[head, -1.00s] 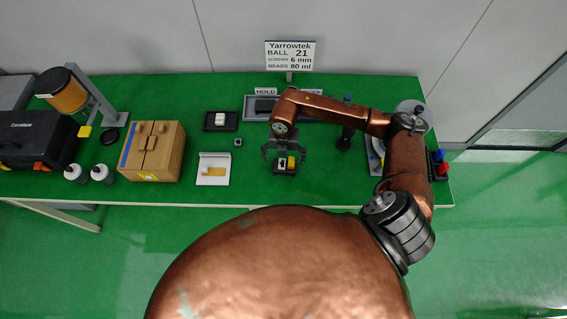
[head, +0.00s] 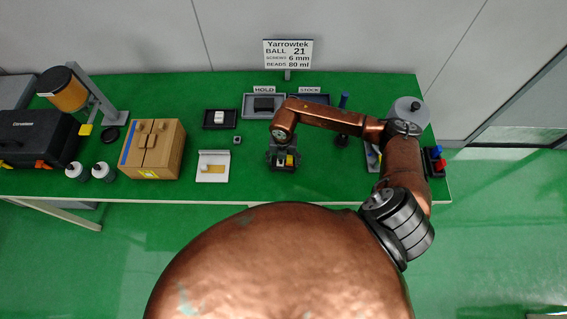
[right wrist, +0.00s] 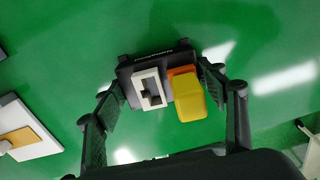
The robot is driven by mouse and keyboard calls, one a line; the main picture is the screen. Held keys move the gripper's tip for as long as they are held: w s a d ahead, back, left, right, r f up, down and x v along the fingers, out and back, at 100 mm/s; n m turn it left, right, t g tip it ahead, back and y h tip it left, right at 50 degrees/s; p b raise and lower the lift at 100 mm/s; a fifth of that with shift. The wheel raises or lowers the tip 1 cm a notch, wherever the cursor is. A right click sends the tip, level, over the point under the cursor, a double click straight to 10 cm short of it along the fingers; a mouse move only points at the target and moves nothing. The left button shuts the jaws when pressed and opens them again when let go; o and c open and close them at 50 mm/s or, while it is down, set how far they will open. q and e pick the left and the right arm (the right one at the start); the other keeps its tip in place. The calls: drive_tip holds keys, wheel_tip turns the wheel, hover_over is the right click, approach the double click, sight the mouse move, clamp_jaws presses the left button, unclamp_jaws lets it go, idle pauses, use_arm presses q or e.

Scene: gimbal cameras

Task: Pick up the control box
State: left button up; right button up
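The control box (right wrist: 128,76) is a small black box with a white-framed switch and a yellow cover on an orange base. In the head view the control box (head: 281,166) is near the table's front edge, partly hidden by my right gripper (head: 283,161). In the right wrist view the fingers of my right gripper (right wrist: 162,78) stand close against its two opposite sides, and the gripper looks shut on it. I cannot tell whether the box is clear of the table. My left gripper is not in view.
Behind are a black tray (head: 207,125) and a grey HOLD tray (head: 248,112).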

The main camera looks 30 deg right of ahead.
drive_tip(key=c, duration=0.7)
